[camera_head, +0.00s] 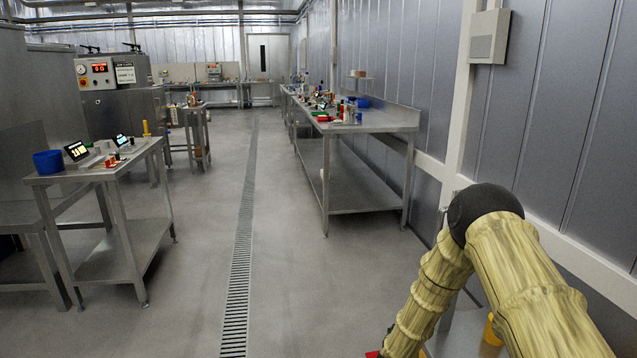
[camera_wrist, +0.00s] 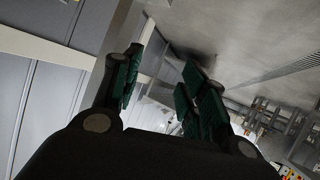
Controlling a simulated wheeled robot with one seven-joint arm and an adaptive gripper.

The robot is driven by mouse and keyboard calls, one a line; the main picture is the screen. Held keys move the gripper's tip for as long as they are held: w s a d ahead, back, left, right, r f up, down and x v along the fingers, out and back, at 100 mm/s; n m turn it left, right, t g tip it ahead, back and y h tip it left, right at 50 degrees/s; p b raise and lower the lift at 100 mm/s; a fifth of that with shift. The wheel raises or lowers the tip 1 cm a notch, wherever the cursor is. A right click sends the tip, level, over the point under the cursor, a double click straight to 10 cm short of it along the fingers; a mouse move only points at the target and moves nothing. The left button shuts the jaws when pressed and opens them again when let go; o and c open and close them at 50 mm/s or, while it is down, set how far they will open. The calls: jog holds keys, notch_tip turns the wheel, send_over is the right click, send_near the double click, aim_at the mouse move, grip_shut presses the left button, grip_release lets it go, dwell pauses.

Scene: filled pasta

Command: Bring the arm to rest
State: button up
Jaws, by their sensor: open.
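My arm shows at the lower right of the head view, bent at a dark joint, with pale ribbed covers. My gripper (camera_wrist: 158,95) shows in the wrist view with its two dark fingers and green pads held apart. Nothing shows between the pads. The gripper itself does not show clearly in the head view.
A steel table (camera_head: 100,172) with a blue container (camera_head: 48,162) and small items stands at the left. A long steel bench (camera_head: 385,122) with many items runs along the right wall. The aisle floor with a drain grate (camera_head: 240,240) is clear. A yellow object (camera_head: 491,330) shows beside my arm.

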jog(key=s+a+f+n+g+y, duration=0.1)
jog(key=s+f+g+y, duration=0.3)
jog(key=s, duration=1)
jog(key=s+a+f+n+g+h, duration=0.15)
jog(key=s+f, duration=0.35)
jog(key=s, duration=0.8)
jog(key=s+a+f+g+y, duration=0.25)
jog(key=s+f, duration=0.25)
jog(key=s, duration=0.9)
jog(key=s+d+r+g, duration=0.1)
jog(key=s+r+g, duration=0.25)
jog(key=s, duration=1.15)
notch_tip(320, 180, up, 12)
jog(key=p, duration=1.3)
jog(key=shift+w+r, duration=0.2)
jog(key=shift+w, duration=0.1)
jog(key=shift+s+d, duration=0.1)
jog(key=shift+d, duration=0.05)
